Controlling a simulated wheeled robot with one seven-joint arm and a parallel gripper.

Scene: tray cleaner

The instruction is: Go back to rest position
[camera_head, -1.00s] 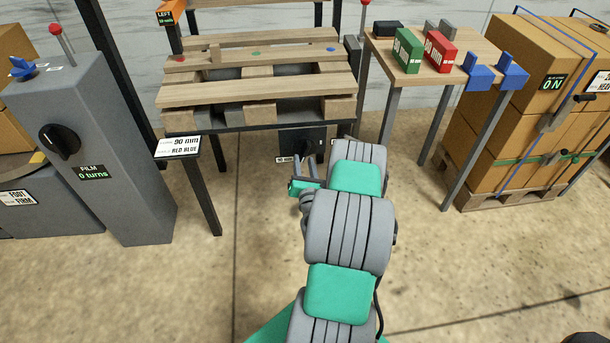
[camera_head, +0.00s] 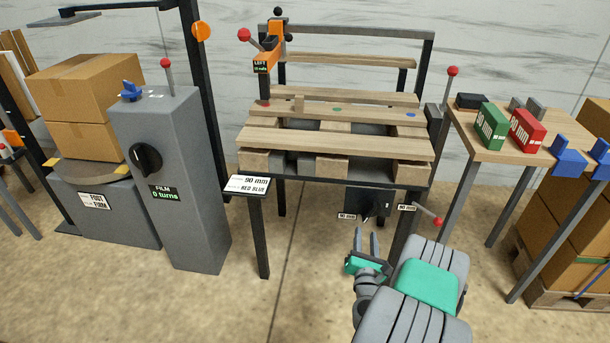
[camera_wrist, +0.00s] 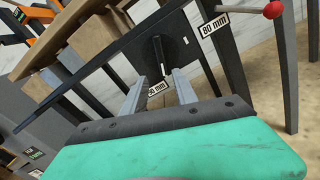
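My gripper (camera_head: 367,243) is in front of the pallet bench, low, near the black knob panel (camera_head: 368,201) under the bench top. Its two fingers stand apart with nothing between them. In the wrist view the open fingers (camera_wrist: 159,95) point toward the black knob (camera_wrist: 157,56) and a label reading 90 mm. The fingers look apart from the knob, though the exact gap is hard to tell. My arm reaches in from the lower right of the head view.
The bench (camera_head: 410,185) carries a wooden pallet (camera_head: 330,139). A grey film post (camera_head: 180,200) stands left, beside stacked cartons (camera_head: 85,90). A side table (camera_head: 490,155) at right holds a green box (camera_head: 491,129) and a red box (camera_head: 526,129). Open floor lies in front.

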